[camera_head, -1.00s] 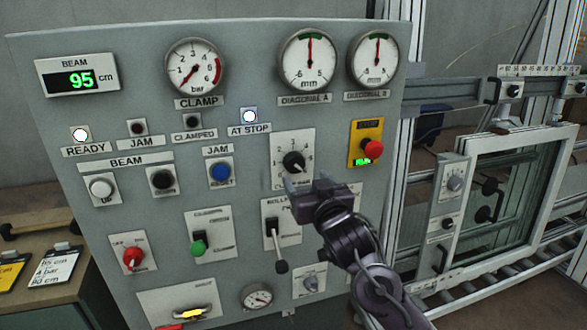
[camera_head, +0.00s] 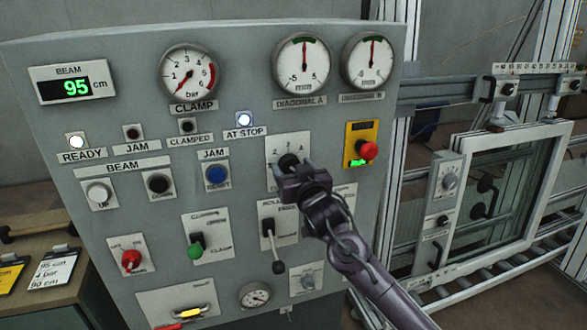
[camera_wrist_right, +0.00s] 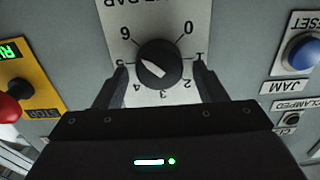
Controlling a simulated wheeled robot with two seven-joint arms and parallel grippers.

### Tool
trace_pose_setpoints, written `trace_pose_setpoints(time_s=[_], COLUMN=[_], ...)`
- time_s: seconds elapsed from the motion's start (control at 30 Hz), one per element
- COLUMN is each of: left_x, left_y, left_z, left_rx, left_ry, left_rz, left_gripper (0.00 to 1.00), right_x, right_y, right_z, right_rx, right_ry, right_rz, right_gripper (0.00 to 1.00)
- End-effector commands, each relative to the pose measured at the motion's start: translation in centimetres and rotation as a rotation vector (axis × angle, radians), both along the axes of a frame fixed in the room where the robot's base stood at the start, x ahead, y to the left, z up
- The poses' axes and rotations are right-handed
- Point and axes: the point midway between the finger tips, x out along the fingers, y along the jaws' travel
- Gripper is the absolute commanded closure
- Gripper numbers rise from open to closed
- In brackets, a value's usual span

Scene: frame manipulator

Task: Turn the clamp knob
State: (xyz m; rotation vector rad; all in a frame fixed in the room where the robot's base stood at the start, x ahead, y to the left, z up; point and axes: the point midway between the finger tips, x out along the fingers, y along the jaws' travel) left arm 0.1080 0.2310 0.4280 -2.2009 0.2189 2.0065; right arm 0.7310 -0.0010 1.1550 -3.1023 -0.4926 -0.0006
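The clamp knob (camera_head: 289,161) is a round black dial on a white scale plate on the grey panel. In the right wrist view the knob (camera_wrist_right: 158,66) has a white pointer mark, and the plate shows upside-down numbers from 0 to 6. My right gripper (camera_head: 291,170) is in front of the plate and partly covers it. In the right wrist view its two fingers (camera_wrist_right: 161,72) stand apart on either side of the knob, with a gap at each side. The CLAMP gauge (camera_head: 189,75) has its red needle pointing low left. My left gripper is out of view.
A red button on a yellow plate (camera_head: 361,129) is close to the right of the knob plate. A black lever (camera_head: 268,235) is below, and a blue button (camera_head: 217,174) is to the left. The beam display (camera_head: 76,88) reads 95 cm. Notes (camera_head: 52,268) lie at lower left.

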Motion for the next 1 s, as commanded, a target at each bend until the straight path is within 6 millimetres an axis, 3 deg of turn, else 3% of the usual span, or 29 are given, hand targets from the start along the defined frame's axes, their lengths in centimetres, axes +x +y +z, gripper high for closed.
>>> trace_pose_setpoints(time_s=[0.07,0.3,0.67,1.0], left_x=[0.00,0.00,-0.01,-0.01], left_y=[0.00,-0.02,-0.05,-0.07], left_z=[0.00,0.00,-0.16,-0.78], left_rx=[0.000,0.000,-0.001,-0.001], left_ry=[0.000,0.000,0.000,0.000], left_rz=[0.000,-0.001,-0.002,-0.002], left_gripper=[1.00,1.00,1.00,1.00], right_x=[-0.01,-0.02,-0.02,-0.04], right_y=[0.00,-0.02,-0.01,0.08], right_z=[-0.01,-0.03,-0.09,-0.21], right_rx=[0.000,0.000,-0.057,-0.295], right_ry=[0.000,0.001,-0.018,-0.094], right_rz=[0.000,0.000,-0.001,-0.001], right_gripper=[0.46,0.78,0.78,0.78])
